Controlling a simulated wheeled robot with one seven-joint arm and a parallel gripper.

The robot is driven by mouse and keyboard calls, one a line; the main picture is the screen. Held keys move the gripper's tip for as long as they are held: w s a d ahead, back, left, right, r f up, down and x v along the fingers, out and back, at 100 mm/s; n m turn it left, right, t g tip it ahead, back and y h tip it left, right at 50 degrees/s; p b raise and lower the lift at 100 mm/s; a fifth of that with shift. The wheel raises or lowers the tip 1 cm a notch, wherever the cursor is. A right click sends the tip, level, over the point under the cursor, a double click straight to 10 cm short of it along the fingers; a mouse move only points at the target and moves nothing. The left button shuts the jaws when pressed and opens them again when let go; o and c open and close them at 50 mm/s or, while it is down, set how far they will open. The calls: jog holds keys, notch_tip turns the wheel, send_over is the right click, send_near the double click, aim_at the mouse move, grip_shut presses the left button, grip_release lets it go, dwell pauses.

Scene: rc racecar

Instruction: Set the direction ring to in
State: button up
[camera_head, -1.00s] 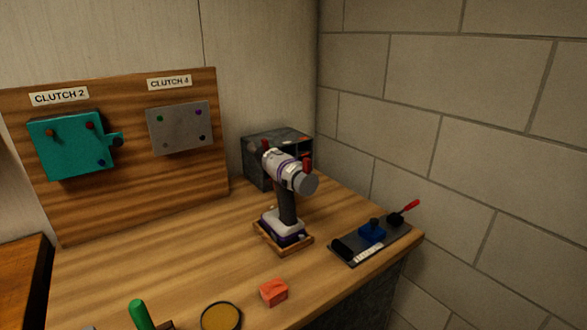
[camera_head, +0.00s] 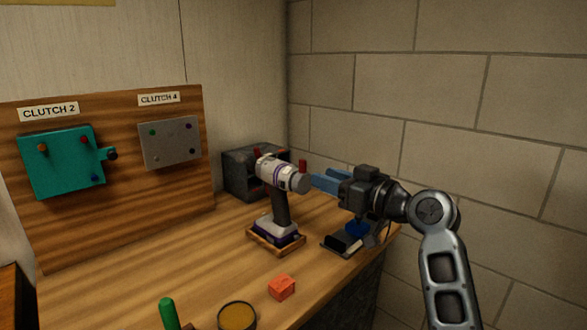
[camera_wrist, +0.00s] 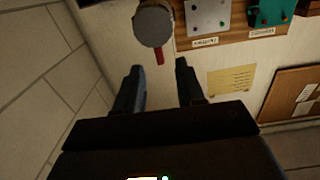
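A white and grey drill (camera_head: 284,174) with purple bands and red levers stands upright in a wooden holder (camera_head: 277,246). Its round grey front end faces right, toward my gripper. Which band is the direction ring I cannot tell. My gripper (camera_head: 325,182) is to the right of the drill's front end, at about its height, with its blue fingers pointing at it. In the wrist view the gripper (camera_wrist: 158,70) is open and empty, and the drill's round end (camera_wrist: 153,25) and a red lever (camera_wrist: 159,55) lie beyond the fingertips, apart from them.
Below my gripper a dark tray (camera_head: 345,243) holds a blue part (camera_head: 357,229), partly hidden. A dark box (camera_head: 240,175) stands behind the drill. An orange block (camera_head: 281,287), a round dish (camera_head: 237,317) and a green handle (camera_head: 169,313) are in front. Clutch boards (camera_head: 110,220) stand left.

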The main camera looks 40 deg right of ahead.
aim_at(305, 162)
jog(key=shift+w+r+p, duration=0.3)
jog(key=shift+w, duration=1.05)
jog(key=shift+w+r+p, duration=0.25)
jog(key=shift+w+p, duration=0.1)
jog(key=shift+w, duration=1)
jog(key=shift+w+r+p, duration=0.3)
jog(key=shift+w, duration=1.05)
jog(key=shift+c, duration=0.4)
grip_shut()
